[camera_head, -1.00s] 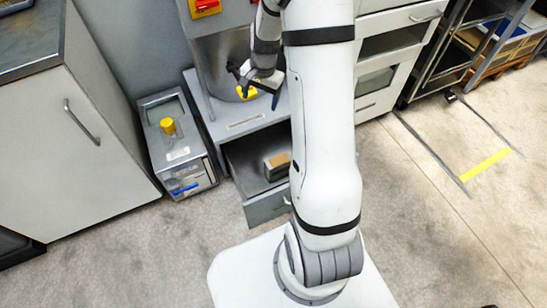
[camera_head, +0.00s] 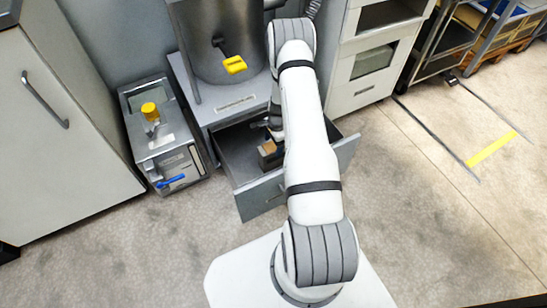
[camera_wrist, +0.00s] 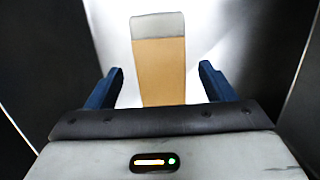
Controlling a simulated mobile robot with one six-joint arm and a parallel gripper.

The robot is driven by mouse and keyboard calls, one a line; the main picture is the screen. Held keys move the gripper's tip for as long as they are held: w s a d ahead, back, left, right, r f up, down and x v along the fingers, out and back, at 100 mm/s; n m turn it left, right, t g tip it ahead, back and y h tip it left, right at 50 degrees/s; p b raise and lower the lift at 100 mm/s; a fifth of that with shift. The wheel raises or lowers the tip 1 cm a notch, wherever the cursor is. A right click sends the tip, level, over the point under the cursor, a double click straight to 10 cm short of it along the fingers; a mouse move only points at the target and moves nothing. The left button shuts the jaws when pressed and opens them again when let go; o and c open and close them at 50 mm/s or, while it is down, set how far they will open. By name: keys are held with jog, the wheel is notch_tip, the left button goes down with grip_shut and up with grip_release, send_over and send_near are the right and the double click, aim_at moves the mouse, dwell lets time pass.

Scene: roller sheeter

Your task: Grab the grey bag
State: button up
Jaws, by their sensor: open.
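A small block-shaped item with a grey end and a tan face (camera_wrist: 158,75) lies in the open drawer; it is the only bag-like thing I see. In the head view it shows as a small brown and dark shape (camera_head: 267,149), partly hidden by my arm. My gripper (camera_wrist: 162,82) is open, with its two dark blue fingers on either side of the tan part in the wrist view. I cannot tell whether the fingers touch it or how far above it they are. In the head view the gripper is mostly hidden behind my arm.
The grey drawer (camera_head: 262,194) has walls close around my gripper. Above it stands a metal machine with a yellow handle (camera_head: 235,65). A small metal unit with a yellow knob (camera_head: 150,108) is at left. Open floor (camera_head: 430,220) lies at right.

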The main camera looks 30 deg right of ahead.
aim_at(268, 160)
notch_tip(268, 160, down, 5)
jog(key=shift+w+f+b, duration=0.1)
jog(key=shift+f+b, duration=0.1)
jog(key=shift+b, duration=1.05)
jog(key=shift+c, duration=0.2)
jog(key=shift+a+r, duration=0.1)
jog(key=c, duration=1.4)
